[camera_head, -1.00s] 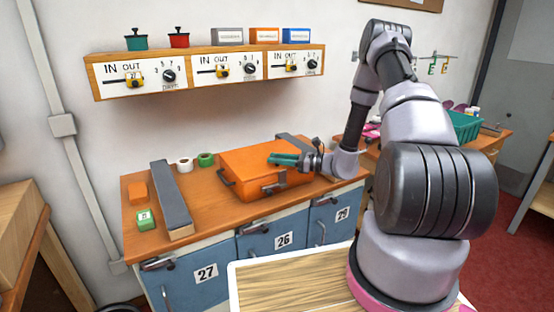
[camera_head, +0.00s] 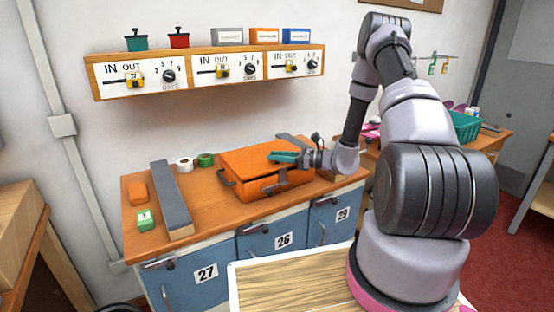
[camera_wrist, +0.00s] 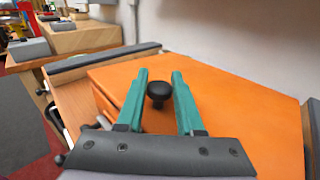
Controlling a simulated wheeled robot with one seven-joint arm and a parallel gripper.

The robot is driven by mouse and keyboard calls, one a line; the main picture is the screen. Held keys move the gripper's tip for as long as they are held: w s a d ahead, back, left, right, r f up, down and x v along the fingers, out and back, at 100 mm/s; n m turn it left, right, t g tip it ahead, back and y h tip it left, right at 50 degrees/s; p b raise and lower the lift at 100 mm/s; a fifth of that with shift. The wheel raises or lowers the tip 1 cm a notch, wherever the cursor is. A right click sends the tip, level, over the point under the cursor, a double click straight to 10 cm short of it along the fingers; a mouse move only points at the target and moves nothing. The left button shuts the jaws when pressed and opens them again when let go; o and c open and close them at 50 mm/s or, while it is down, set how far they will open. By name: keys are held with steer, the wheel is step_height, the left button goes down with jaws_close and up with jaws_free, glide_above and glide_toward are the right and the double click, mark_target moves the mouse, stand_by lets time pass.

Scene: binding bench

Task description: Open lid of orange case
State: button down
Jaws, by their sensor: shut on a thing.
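The orange case (camera_head: 245,203) sits on the wooden bench top, its front toward me. Its orange lid (camera_head: 245,158) is slightly raised at the front, with a narrow dark gap under its edge. My gripper (camera_head: 272,157), with green fingers, reaches over the lid from the right. In the wrist view my gripper (camera_wrist: 159,78) has one finger on each side of a black knob (camera_wrist: 158,92) on the lid (camera_wrist: 225,95) and is shut on it. Much of the case's right end is hidden by my gripper and wrist.
A long grey bar (camera_head: 171,195) lies left of the case, beside small orange (camera_head: 138,193) and green (camera_head: 145,219) boxes. White (camera_head: 184,165) and green (camera_head: 205,159) rolls stand behind. A shelf with dials (camera_head: 210,72) hangs on the wall above.

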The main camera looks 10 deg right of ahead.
steer(key=w+a+r+m+g+h, duration=0.2)
steer(key=w+r+m+g, duration=0.1)
steer(key=w+r, duration=0.4)
steer(key=w+a+r+m+g+h, duration=0.2)
steer(key=w+r+m+g+h, duration=0.1)
steer(key=w+r, duration=0.5)
steer(key=shift+a+r, duration=0.4)
steer(key=shift+r, duration=0.05)
steer(key=shift+w, duration=0.1)
steer(key=c, duration=0.5)
jaws_free()
steer(key=shift+c, duration=0.2)
steer(key=v, duration=1)
steer(key=shift+d+r, duration=0.3)
steer(key=shift+r, duration=0.05)
